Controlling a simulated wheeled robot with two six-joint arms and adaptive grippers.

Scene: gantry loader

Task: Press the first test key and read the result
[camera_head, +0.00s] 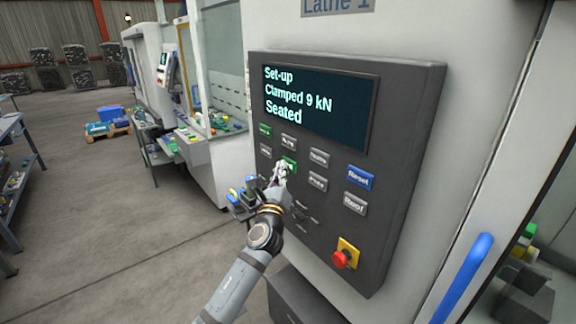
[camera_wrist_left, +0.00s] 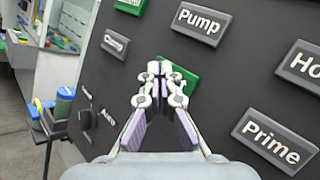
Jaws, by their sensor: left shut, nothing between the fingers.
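The dark control panel (camera_head: 400,140) of Lathe 1 has a screen (camera_head: 318,106) reading "Set-up", "Clamped 9 kN" and "Seated". My left gripper (camera_head: 282,165) is shut and empty, its fingertips at a green key (camera_head: 290,161) in the middle of the keypad. In the left wrist view the closed fingertips (camera_wrist_left: 159,70) overlap this green key (camera_wrist_left: 188,80) and hide its label. I cannot tell whether they touch it. Around it are the Pump key (camera_wrist_left: 201,22), the Clamp key (camera_wrist_left: 115,44) and the Prime key (camera_wrist_left: 273,141). My right gripper is not in view.
A blue Reset key (camera_head: 360,178) and a grey key (camera_head: 355,203) are at the keypad's right. A red stop button (camera_head: 345,258) on yellow sits below. A blue door handle (camera_head: 468,275) stands at the right. Open floor (camera_head: 110,210) lies to the left.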

